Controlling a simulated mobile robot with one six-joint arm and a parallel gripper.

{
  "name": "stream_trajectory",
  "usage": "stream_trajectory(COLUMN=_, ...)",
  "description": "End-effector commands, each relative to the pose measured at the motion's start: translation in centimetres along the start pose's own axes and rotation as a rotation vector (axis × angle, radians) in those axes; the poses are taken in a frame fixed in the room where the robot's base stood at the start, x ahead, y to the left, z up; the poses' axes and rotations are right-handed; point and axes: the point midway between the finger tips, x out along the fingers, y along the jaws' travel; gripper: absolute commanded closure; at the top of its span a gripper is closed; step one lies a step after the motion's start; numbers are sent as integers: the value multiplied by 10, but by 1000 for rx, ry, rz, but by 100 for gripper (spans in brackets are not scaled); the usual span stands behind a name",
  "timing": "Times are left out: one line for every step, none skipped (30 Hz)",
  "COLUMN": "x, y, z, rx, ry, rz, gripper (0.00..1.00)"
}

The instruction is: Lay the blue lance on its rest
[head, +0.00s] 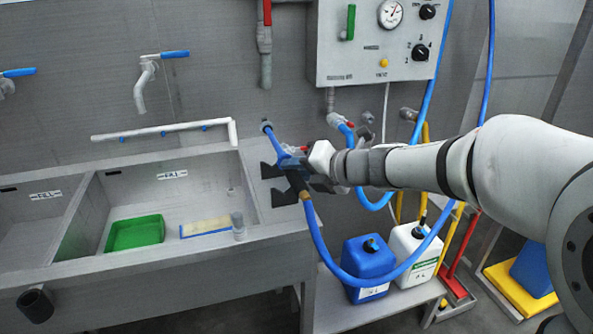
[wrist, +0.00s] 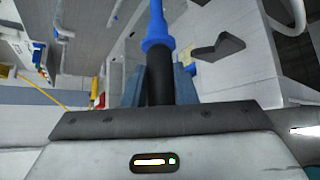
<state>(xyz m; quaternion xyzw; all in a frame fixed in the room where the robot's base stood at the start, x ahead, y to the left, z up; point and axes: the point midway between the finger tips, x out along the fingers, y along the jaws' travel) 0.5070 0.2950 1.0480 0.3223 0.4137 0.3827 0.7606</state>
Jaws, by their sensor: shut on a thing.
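The blue lance (head: 275,141) is held in my gripper (head: 296,166) above the ledge right of the sink. Its tip points up and left, towards the back wall. A blue hose runs from its lower end. In the wrist view the lance (wrist: 156,28) runs straight ahead, and its black grip (wrist: 159,78) sits between the two fingers of my gripper (wrist: 160,85). Dark angular pieces (head: 271,171), which look like the rest, stand on the ledge just left of my gripper. One dark notched piece (wrist: 218,47) shows right of the lance, apart from it. My gripper partly hides this area.
The sink (head: 190,195) holds a green tray (head: 134,233) and a yellow-and-blue item (head: 206,228). A control box (head: 375,40) hangs on the wall. Blue (head: 368,262) and white (head: 412,250) canisters stand on a low shelf beneath the hose.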

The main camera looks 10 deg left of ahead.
Motion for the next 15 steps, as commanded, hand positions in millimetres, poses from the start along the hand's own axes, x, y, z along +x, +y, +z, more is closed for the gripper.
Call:
stream_trajectory(x=-1, y=0, z=0, rx=1, ry=-3, rz=1, gripper=83)
stream_trajectory(x=-1, y=0, z=0, rx=2, ry=-5, rz=1, gripper=83)
stream_trajectory(x=-2, y=0, z=1, rx=4, ry=-9, rz=0, gripper=83)
stream_trajectory(x=-1, y=-2, z=0, rx=4, ry=-8, rz=0, gripper=83)
stream_trajectory(x=0, y=-3, z=-1, rx=4, ry=-8, rz=0, gripper=83)
stream_trajectory(x=1, y=-4, z=-2, rx=4, ry=-7, rz=0, gripper=83)
stream_trajectory(x=2, y=-6, z=-3, rx=4, ry=-7, rz=0, gripper=83)
stream_trajectory(x=2, y=-8, z=-4, rx=4, ry=-7, rz=0, gripper=83)
stream_trajectory(x=4, y=-10, z=-5, rx=4, ry=-7, rz=0, gripper=83)
stream_trajectory(x=5, y=-12, z=-6, rx=4, ry=-7, rz=0, gripper=83)
stream_trajectory(x=6, y=-14, z=-8, rx=4, ry=-7, rz=0, gripper=83)
stream_trajectory(x=7, y=-17, z=-9, rx=5, ry=-7, rz=0, gripper=83)
stream_trajectory(x=8, y=-20, z=-11, rx=5, ry=-7, rz=0, gripper=83)
stream_trajectory(x=10, y=-22, z=-12, rx=5, ry=-7, rz=0, gripper=83)
stream_trajectory(x=11, y=-26, z=-14, rx=5, ry=-7, rz=0, gripper=83)
